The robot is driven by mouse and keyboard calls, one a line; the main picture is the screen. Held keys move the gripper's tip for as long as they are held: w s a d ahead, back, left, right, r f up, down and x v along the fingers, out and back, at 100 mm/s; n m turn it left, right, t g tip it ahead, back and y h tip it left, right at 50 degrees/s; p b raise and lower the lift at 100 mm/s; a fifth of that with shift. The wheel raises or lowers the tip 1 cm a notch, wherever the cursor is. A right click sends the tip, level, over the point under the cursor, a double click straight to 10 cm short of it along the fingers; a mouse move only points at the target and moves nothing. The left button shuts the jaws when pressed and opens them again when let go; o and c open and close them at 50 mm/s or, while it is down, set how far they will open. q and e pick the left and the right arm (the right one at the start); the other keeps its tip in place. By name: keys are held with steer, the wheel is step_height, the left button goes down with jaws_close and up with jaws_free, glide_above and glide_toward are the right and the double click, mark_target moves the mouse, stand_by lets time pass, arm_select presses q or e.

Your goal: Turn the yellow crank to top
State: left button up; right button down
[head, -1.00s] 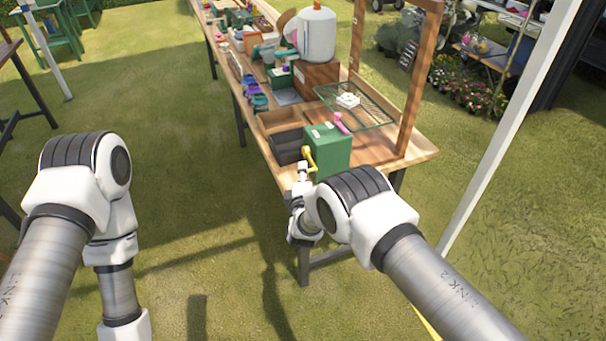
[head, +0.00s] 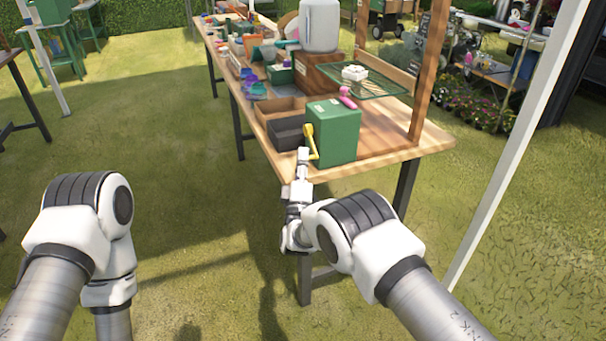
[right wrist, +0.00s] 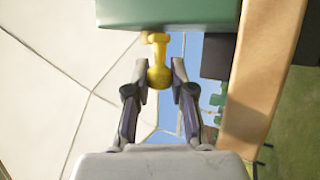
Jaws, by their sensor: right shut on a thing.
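The green box (head: 335,135) stands on the near end of the wooden table, with the yellow crank (head: 311,140) on its left side. The crank's arm runs nearly upright in the head view. My right gripper (head: 303,154) is at the crank's lower end, low beside the box. In the right wrist view, its two fingers (right wrist: 160,80) are on either side of the crank's rounded yellow knob (right wrist: 159,76), shut on it. The green box (right wrist: 168,12) is just beyond. My left arm hangs at the left, and its gripper is out of view.
Grass in front is clear.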

arm_select(q)
steer(key=shift+f, duration=0.45)
arm_select(e)
steer(key=shift+w, duration=0.1)
steer(key=c, duration=1)
jaws_free()
steer(key=shift+f, duration=0.1)
